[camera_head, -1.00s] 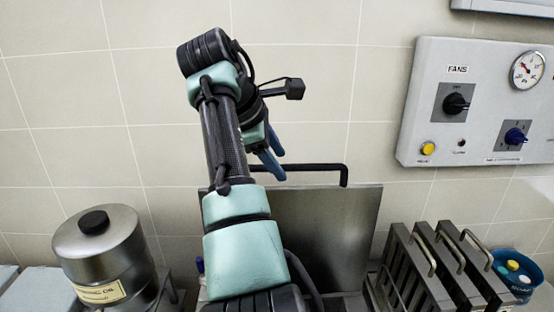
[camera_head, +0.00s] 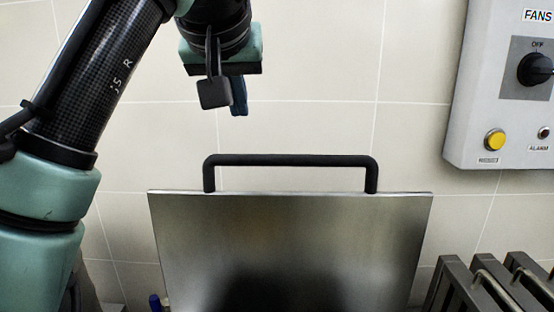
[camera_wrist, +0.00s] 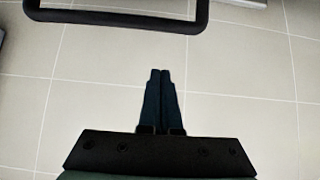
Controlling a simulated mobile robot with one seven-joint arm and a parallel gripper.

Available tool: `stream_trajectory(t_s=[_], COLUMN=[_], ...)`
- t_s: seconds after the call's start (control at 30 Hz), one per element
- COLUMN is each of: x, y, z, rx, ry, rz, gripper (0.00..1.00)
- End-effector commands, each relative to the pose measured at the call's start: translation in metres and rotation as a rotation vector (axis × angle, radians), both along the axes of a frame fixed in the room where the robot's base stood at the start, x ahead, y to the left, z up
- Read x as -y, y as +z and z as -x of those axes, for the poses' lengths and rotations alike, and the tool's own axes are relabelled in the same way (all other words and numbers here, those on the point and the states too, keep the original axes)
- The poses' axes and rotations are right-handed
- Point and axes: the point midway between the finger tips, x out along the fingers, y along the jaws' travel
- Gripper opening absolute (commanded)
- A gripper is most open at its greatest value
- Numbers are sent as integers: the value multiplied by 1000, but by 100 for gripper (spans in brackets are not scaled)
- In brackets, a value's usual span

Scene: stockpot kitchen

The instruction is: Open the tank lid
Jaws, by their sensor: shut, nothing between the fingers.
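The tank lid (camera_head: 290,240) is a flat steel panel that stands raised, facing me, in front of the tiled wall. Its black bar handle (camera_head: 290,160) runs along the top edge. The handle also shows at the top of the wrist view (camera_wrist: 120,18). My gripper (camera_head: 239,110) is above the lid and a little left of the handle's middle, apart from it. In the wrist view my gripper's two blue fingers (camera_wrist: 160,75) are together with nothing between them. The tank below the lid is out of view.
A grey control box (camera_head: 500,90) with a black knob and a yellow button hangs on the wall at right. Steel slotted racks with handles (camera_head: 490,285) stand at lower right. The tiled wall (camera_head: 320,60) behind the lid is bare.

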Motion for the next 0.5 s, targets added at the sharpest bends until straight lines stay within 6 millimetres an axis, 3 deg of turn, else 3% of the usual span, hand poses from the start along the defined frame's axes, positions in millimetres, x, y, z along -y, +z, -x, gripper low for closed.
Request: stream_trajectory(t_s=[0.17, 0.5], x=[-2, -2], y=[-9, -55], z=[-8, -59], rx=[-4, -6], ry=[-8, -6], rz=[-21, -15], gripper=[0, 0])
